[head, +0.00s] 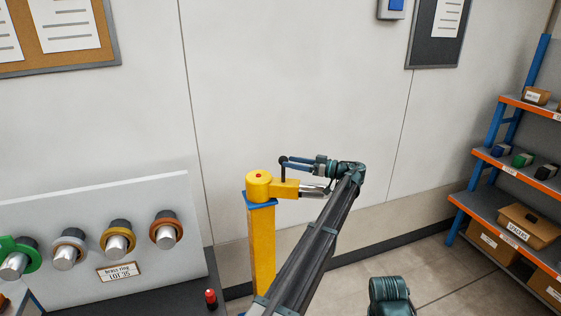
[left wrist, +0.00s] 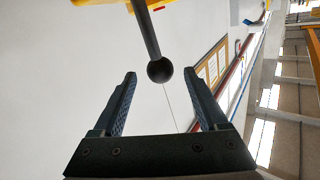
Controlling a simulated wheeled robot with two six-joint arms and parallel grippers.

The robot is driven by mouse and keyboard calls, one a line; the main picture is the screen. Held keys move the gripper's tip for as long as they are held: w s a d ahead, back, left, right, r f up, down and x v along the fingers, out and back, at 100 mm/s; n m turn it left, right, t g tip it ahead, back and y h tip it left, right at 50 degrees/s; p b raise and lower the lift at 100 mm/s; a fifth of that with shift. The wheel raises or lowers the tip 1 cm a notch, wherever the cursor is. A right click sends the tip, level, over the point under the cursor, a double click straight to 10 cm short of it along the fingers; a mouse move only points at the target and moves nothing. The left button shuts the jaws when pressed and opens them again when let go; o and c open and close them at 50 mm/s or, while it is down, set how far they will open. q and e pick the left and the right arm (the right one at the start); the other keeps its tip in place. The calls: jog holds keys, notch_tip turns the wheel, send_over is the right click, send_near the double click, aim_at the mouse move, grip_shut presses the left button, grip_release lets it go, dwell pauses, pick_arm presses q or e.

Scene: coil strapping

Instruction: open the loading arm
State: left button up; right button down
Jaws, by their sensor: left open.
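The loading arm (head: 286,189) is a yellow bar that reaches right from the yellow head on top of a yellow post (head: 262,245). A thin dark handle stands up from the bar and ends in a black ball knob (head: 283,159). My left gripper (head: 289,163) is open, its fingers pointing left at the knob. In the left wrist view the knob (left wrist: 159,71) shows level with the gap between the two fingertips, with space on both sides. I cannot tell how deep it sits between them. The fingers of my right gripper are not in view.
A grey panel (head: 100,205) with several ringed pegs stands at the left. A red button (head: 211,297) is at its right edge. A blue and orange shelf (head: 490,205) with boxes is at the far right. The wall is behind the post. Floor (head: 440,265) is free before the shelf.

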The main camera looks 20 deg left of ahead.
pick_arm(q)
jog(key=d, duration=0.7)
jog(key=shift+w, duration=0.1)
